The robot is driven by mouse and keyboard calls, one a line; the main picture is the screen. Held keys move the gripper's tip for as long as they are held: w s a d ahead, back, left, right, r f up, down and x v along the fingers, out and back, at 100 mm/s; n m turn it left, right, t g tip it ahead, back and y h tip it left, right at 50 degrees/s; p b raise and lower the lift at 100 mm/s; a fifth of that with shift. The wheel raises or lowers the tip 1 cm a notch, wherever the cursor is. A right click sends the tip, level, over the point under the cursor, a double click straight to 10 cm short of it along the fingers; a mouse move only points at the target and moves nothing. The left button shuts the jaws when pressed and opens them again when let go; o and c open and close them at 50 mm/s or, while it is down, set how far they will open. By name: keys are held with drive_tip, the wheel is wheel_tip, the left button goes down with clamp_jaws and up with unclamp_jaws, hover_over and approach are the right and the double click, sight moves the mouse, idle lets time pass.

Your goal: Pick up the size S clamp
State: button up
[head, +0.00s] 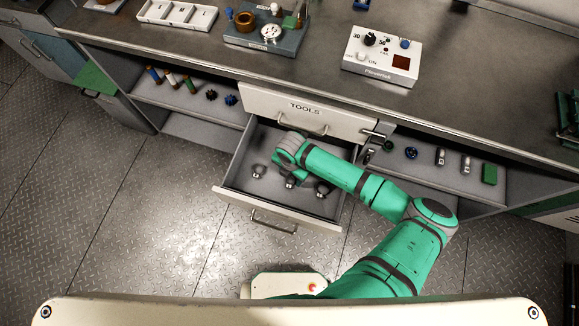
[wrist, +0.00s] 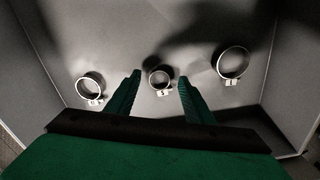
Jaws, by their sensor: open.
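The size S clamp (wrist: 160,77) is a small metal ring with a white tag reading S. It lies on the drawer floor in the middle of the wrist view, and it appears to show in the head view (head: 290,183) just below my gripper. My gripper (wrist: 160,76) is open and empty, pointing down into the drawer. Its green fingers appear on the left and right of the S clamp in the picture. I cannot tell how far above the clamp the fingertips are. Two other ring clamps lie left (wrist: 90,87) and right (wrist: 232,65) of it; their tags are hard to read.
The open drawer (head: 230,195) has upright walls around the clamps. The closed TOOLS drawer (head: 310,114) is above and behind it. Shelves with small parts lie on both sides. The counter (head: 200,62) above carries a white device (head: 381,57) and a grey-blue fixture (head: 262,40).

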drive_tip(key=shift+f, duration=0.7)
drive_tip(key=c, duration=1.1)
